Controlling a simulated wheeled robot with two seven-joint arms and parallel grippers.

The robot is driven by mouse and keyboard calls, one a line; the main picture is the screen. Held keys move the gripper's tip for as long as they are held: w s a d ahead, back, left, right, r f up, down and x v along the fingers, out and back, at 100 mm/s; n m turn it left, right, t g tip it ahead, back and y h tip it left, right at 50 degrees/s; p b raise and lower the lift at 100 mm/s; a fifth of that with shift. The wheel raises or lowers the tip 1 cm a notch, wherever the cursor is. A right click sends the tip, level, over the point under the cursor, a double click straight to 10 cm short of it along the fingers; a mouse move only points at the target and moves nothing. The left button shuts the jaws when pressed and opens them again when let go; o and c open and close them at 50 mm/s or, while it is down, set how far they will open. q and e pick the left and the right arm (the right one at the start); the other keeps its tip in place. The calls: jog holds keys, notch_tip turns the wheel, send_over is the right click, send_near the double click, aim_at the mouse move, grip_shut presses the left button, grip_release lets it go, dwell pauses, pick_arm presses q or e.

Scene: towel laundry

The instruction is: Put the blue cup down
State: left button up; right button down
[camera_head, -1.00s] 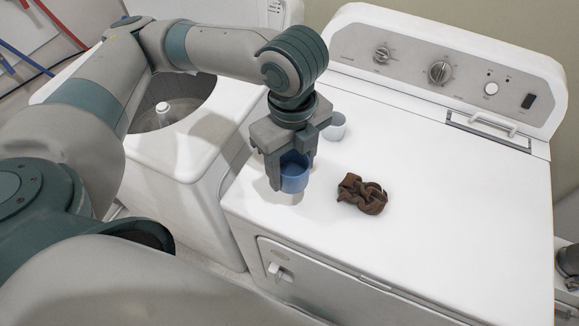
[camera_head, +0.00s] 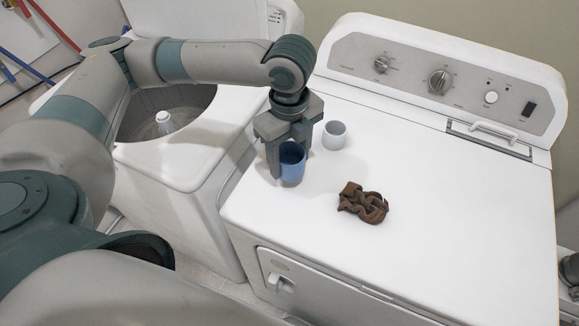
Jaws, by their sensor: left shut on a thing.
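The blue cup (camera_head: 292,166) is upright between the fingers of my left gripper (camera_head: 289,165), which is shut on it. The cup is over the left part of the white dryer top (camera_head: 450,200). I cannot tell whether its base touches the surface. My right gripper is not in view.
A crumpled brown cloth (camera_head: 363,203) lies to the right and nearer. The open washer (camera_head: 180,160) is on the left. The dryer's right side is clear.

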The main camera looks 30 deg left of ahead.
aim_at(290, 169)
pick_arm(q)
jog(key=shift+f+p, duration=0.45)
jog(key=shift+f, duration=1.55)
jog(key=shift+f, duration=0.1)
jog(key=o, duration=1.1)
jog(key=shift+c, duration=0.2)
notch_tip(290, 169, up, 11)
jog(key=shift+r+b, duration=0.15)
jog(key=shift+b, duration=0.75)
jog(key=shift+r, duration=0.5)
